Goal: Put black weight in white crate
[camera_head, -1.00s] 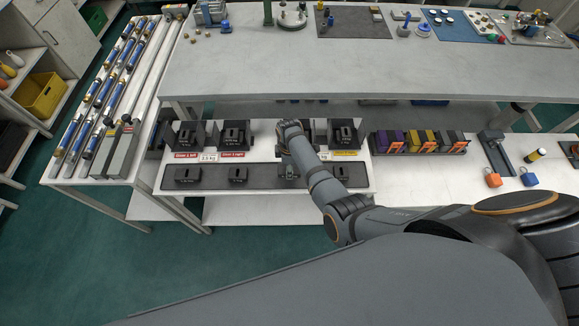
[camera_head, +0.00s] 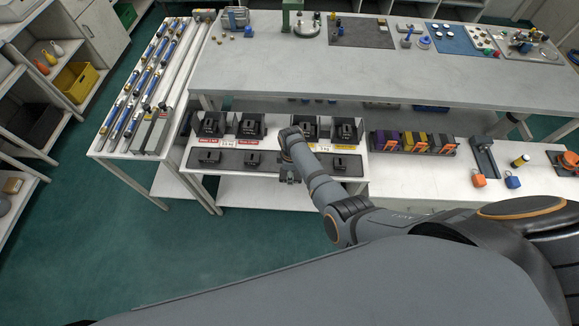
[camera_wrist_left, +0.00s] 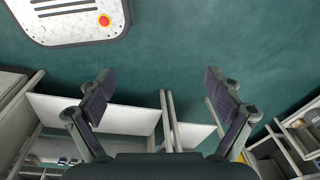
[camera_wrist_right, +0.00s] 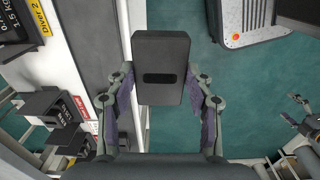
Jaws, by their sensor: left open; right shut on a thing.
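My right gripper (camera_wrist_right: 160,84) is shut on a black weight (camera_wrist_right: 160,58), a dark block with a slot in its face. In the head view, the right gripper (camera_head: 289,175) is at the front edge of the low white bench, and the arm partly hides the weight. In the right wrist view, the weight is beyond the bench edge, over green floor. My left gripper (camera_wrist_left: 158,88) is open and empty over the floor in the left wrist view; it is outside the head view. I cannot make out a white crate.
Other black weights stand on the dark mat (camera_head: 230,160) and in holders (camera_head: 249,125) behind it. The tube rack table (camera_head: 130,100) is at left. A yellow crate (camera_head: 76,82) sits on the far-left shelves. Open green floor (camera_head: 120,240) lies front left.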

